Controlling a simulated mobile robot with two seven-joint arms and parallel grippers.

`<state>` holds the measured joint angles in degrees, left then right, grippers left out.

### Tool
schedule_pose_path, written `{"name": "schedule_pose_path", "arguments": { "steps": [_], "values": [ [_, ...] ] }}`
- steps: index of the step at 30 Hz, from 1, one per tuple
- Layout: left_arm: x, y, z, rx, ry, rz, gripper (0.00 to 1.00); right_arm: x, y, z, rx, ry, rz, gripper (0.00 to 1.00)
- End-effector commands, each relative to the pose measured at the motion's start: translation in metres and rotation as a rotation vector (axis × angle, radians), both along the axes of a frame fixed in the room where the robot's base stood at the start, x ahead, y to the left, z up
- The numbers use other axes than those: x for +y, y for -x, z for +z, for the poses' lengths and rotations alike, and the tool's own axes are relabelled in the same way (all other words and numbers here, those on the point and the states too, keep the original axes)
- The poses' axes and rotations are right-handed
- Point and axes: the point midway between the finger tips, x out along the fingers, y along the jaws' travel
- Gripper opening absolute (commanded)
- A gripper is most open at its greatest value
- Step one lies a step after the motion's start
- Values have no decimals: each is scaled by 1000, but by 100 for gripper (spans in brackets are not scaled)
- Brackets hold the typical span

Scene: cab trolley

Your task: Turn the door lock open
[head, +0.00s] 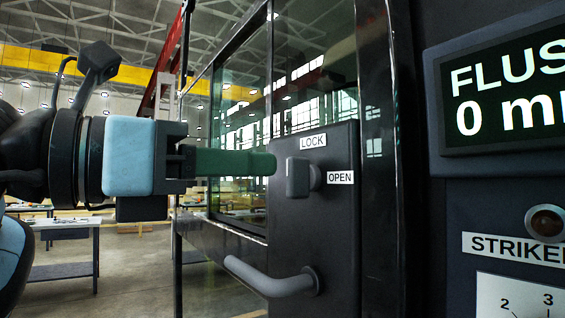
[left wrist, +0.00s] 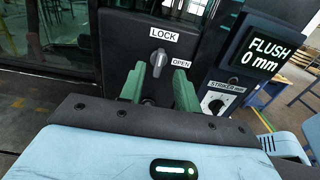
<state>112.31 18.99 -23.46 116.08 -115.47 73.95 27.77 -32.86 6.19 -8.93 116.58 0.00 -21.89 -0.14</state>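The door lock is a grey knob (head: 299,177) on a dark plate (head: 340,225) of the cab door, with a LOCK label (head: 313,141) above it and an OPEN label (head: 340,178) to its right. Its grip stands upright, towards LOCK. In the left wrist view the knob (left wrist: 158,60) shows just beyond the gap between my fingertips. My left gripper (head: 270,163) has green fingers and points at the knob from the left, close to it. The left wrist view shows the fingers (left wrist: 160,74) spread apart with nothing between them. My right gripper is in neither view.
A grey door handle (head: 270,281) sticks out below the knob. A panel with a FLUSH 0 mm display (head: 505,95) and a STRIKER dial (left wrist: 215,103) stands right of the door. The door window (head: 240,130) is left of the plate. Workbenches (head: 62,235) stand far behind.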

Motion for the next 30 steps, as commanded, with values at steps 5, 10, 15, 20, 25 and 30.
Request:
{"name": "schedule_pose_path", "arguments": {
  "steps": [5, 10, 15, 20, 25, 30],
  "values": [
    [-24, -15, 1, 1, 0, -3, 33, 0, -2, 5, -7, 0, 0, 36],
    [-39, -25, 1, 2, 0, -2, 33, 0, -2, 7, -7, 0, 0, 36],
    [-45, -29, 0, 1, 0, -3, 33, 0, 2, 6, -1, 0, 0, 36],
    [-45, -30, 0, 1, 0, -2, 33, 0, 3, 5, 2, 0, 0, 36],
    [-45, -29, 0, 1, 0, -2, 20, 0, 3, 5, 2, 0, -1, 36],
    [-45, -29, 0, 1, 0, -2, 0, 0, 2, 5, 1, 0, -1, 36]
  ]
}}
